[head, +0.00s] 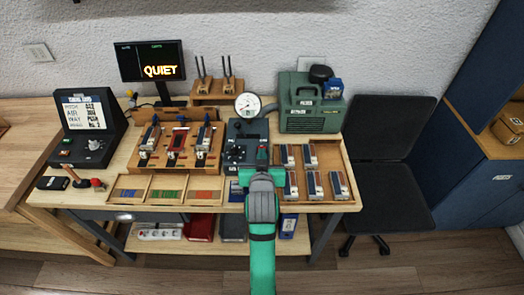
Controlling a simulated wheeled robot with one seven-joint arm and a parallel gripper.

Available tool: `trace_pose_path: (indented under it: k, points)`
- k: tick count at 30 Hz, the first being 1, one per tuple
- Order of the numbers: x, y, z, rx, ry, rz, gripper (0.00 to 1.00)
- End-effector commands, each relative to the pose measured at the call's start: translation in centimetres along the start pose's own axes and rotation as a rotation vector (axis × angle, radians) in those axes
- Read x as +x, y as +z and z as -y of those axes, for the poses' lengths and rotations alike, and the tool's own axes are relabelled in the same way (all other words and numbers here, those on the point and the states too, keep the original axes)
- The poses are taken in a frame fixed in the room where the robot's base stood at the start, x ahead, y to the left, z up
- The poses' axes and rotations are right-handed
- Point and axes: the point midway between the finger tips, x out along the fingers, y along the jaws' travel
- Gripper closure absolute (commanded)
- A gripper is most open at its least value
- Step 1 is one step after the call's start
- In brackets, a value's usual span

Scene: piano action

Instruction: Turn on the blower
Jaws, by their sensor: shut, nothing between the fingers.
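A green boxy machine (312,105) with a dark front grille and small white labels stands at the back right of the bench; I take it for the blower. A blue part and a black knob-like part sit on its top right. Its switch is too small to make out. A dark grey box (238,129) with a knob and small controls stands left of it, under a round white gauge (248,104). My gripper (263,148) is shut and empty, above the bench just right of the dark grey box and below the green machine in the picture. My arm hides part of the bench front.
A wooden tray (347,160) of several small blocks lies right of my gripper. A wooden rack (180,142) and a dark console (88,128) stand to the left. A monitor (150,61) reads "QUIET". A black chair (380,165) stands right of the bench (345,205).

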Motion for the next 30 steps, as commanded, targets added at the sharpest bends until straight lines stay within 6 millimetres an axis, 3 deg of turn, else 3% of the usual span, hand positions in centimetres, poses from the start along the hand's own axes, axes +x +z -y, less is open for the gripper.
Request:
trace_pose_path:
  k: [15, 30]
  points:
    - [0.11, 0.94, 0.03, 0.000, 0.000, 0.001, 1.00]
    - [-0.18, -0.02, 0.01, 0.000, 0.000, 0.000, 1.00]
